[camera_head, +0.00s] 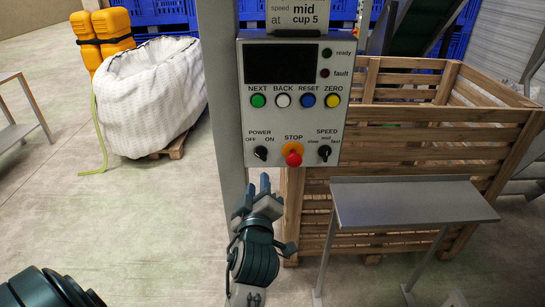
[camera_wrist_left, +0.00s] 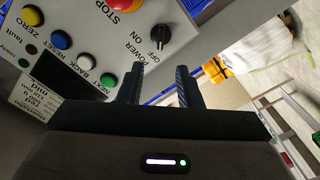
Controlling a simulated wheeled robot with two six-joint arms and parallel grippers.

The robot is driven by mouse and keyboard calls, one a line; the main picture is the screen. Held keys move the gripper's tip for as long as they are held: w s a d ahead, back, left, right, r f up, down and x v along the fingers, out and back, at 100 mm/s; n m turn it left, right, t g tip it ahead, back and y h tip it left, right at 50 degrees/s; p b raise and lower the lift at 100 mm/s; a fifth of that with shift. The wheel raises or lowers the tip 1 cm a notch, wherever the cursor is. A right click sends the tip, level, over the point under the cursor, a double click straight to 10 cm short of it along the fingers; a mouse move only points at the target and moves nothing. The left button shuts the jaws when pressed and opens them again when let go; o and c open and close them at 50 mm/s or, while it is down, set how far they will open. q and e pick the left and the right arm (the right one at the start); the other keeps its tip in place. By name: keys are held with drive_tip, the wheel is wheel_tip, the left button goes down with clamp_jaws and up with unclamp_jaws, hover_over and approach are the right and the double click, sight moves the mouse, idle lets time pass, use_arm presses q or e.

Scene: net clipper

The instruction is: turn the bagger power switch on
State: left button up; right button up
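The bagger power switch (camera_head: 261,153) is a black rotary knob at the lower left of the light grey control panel (camera_head: 290,118), under the POWER label with OFF on its left and ON on its right. Its exact pointing direction is too small to tell. It also shows in the left wrist view (camera_wrist_left: 159,37), beyond the fingertips. My left gripper (camera_head: 258,184) is just below the panel in the head view, its fingers pointing up toward the switch. The fingers are apart with nothing between them (camera_wrist_left: 160,82). They appear clear of the knob. My right gripper is not in view.
The red STOP button (camera_head: 293,159) and the speed knob (camera_head: 324,152) sit right of the switch, with coloured buttons above. A grey post (camera_head: 222,100) carries the panel. A wooden crate (camera_head: 420,115) and metal table (camera_head: 410,200) stand right; a white bulk bag (camera_head: 150,95) stands left.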

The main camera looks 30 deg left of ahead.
sight(259, 156)
use_arm(q)
drive_tip(key=p+x, duration=0.3)
drive_tip(key=x, duration=0.6)
drive_tip(key=shift+w+a+r, duration=0.1)
drive_tip(key=shift+w, duration=0.05)
drive_tip(key=shift+w+a, duration=0.3)
drive_tip(key=shift+w, duration=0.2)
clamp_jaws()
